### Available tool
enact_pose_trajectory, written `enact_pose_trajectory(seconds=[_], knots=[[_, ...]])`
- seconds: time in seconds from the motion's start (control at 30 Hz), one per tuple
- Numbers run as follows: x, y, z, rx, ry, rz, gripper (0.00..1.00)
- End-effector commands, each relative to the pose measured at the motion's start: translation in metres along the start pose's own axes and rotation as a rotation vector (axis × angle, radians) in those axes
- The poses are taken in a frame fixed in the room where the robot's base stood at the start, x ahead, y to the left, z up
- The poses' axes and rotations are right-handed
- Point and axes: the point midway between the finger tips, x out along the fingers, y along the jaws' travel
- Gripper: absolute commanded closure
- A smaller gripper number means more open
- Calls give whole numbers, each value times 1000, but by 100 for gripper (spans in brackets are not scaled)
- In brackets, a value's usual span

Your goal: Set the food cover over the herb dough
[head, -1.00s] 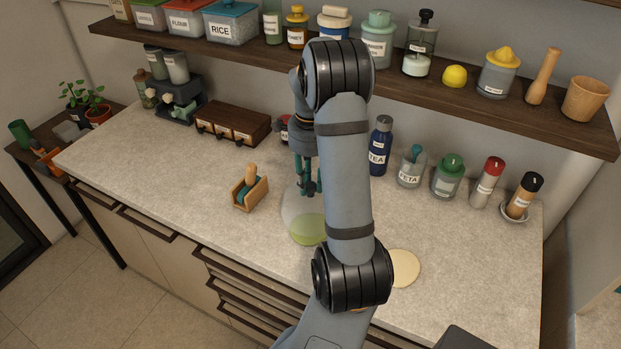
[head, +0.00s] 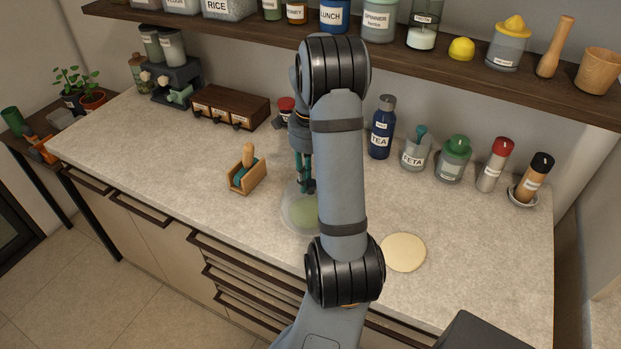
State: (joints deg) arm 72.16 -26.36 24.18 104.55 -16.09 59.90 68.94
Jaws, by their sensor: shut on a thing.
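The herb dough (head: 305,213) is a flat green round on the counter, seen through the clear food cover (head: 287,214). The cover is a see-through dome around and above the dough in this view. My gripper (head: 306,188) points down at the top of the cover and is shut on it. The right part of the cover and dough is hidden behind my arm. I cannot tell whether the cover's rim touches the counter.
A pale dough round (head: 403,252) lies to the right. A wooden holder (head: 246,176) stands to the left. A blue tea bottle (head: 382,128) and several jars line the back under the shelf (head: 450,75). The front left counter is clear.

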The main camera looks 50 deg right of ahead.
Motion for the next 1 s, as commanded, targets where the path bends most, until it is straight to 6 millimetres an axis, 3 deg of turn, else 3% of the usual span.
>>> enact_pose_trajectory(seconds=[0.77,0.8,1.0], knots=[[4,0,0,0,0,0,100],[4,0,0,0,0,0,72],[4,0,0,0,0,0,61]])
